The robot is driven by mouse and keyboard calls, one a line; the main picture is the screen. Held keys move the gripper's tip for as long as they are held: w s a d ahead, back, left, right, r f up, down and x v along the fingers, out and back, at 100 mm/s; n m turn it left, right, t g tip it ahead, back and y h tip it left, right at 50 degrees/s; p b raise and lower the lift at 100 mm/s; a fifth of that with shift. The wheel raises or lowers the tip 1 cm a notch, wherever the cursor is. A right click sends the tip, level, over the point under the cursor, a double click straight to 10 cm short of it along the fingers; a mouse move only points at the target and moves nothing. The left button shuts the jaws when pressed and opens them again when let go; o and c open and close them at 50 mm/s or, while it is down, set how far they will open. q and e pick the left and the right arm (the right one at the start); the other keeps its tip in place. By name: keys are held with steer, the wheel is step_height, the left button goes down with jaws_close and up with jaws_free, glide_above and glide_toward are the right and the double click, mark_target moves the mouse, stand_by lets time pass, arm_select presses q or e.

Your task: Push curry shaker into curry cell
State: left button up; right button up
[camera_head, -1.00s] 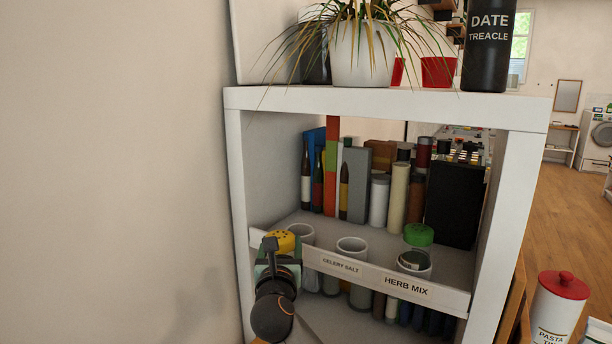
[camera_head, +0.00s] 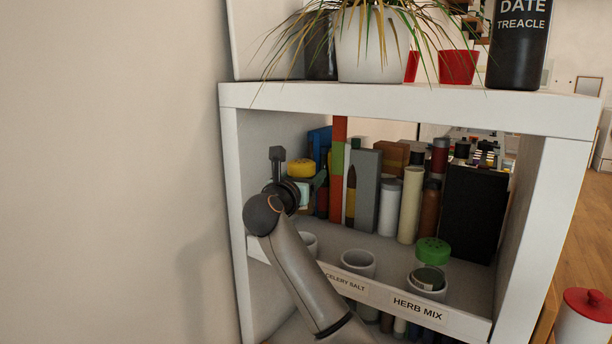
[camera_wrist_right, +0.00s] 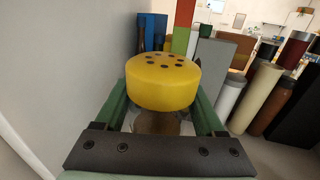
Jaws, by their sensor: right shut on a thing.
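The curry shaker, with a yellow perforated cap (camera_head: 301,168), is held upright by my right gripper (camera_head: 298,190) above the left end of the shelf. The right wrist view shows its yellow cap (camera_wrist_right: 163,80) between the green fingers, with the body below mostly hidden. The leftmost white round cell (camera_head: 308,243) lies below the shaker and is partly covered by my arm. Its label is not visible. The middle cell (camera_head: 358,262), beside the celery salt label, looks empty. My left gripper is not in view.
A green-capped shaker (camera_head: 432,251) stands in the right cell (camera_head: 428,290), above the herb mix label. Bottles, books and a black box (camera_head: 473,212) line the back. The white side wall is close on the left, and the upper board (camera_head: 400,103) is overhead.

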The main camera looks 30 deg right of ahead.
steer(key=shift+f+b, duration=1.95)
steer(key=shift+f, duration=0.85)
steer(key=shift+f+b, duration=1.65)
steer(key=shift+f, duration=0.8)
steer(key=o, duration=1.5)
steer(key=shift+v, duration=2.55)
steer(key=shift+a, duration=0.1)
